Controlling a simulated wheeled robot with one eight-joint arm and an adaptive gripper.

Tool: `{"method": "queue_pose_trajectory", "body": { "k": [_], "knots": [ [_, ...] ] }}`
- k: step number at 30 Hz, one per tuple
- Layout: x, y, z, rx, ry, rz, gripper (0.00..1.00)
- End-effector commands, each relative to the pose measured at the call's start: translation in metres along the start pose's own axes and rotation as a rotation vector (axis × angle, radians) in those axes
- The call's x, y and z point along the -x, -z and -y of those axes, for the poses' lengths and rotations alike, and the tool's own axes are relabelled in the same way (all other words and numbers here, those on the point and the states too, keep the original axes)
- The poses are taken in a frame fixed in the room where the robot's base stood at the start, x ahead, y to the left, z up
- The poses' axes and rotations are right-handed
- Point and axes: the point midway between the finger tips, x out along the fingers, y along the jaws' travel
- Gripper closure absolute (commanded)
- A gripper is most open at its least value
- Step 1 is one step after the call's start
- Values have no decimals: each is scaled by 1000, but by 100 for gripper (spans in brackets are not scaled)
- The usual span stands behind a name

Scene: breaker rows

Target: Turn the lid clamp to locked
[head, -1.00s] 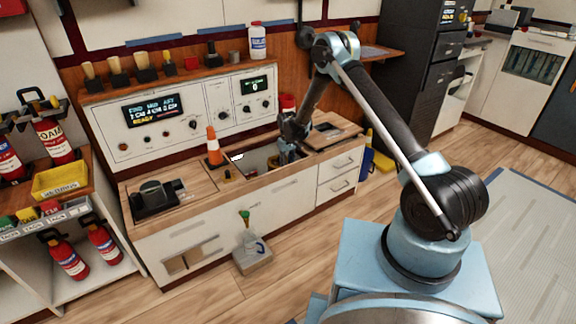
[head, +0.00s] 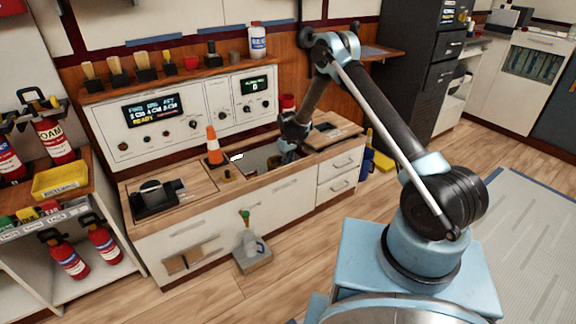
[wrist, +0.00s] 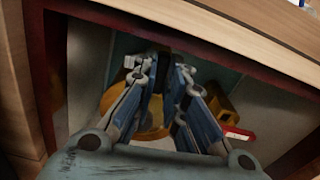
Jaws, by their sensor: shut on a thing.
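My gripper (wrist: 160,80) reaches down into the recess in the wooden counter. In the wrist view its blue-grey fingers are close together, shut on a small part that they mostly hide; I take it to be the lid clamp. Behind and below the fingers is a rounded yellow-orange piece (wrist: 152,127). A yellow block (wrist: 219,102) is to the right, with a red-and-white tag (wrist: 238,133) beside it. In the head view my gripper (head: 289,150) is small at the recess, and the clamp cannot be made out. The locked or unlocked position cannot be read.
The counter (head: 200,181) edges the recess closely. A grey stand (head: 252,258) is on the floor in front.

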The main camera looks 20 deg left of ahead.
Motion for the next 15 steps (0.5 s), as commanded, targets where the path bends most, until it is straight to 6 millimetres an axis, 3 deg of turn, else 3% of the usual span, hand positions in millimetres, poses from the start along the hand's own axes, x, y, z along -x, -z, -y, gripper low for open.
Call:
{"method": "queue_pose_trajectory", "body": {
  "k": [15],
  "knots": [
    [0, 0, 0, 449, 0, 0, 100]
  ]
}}
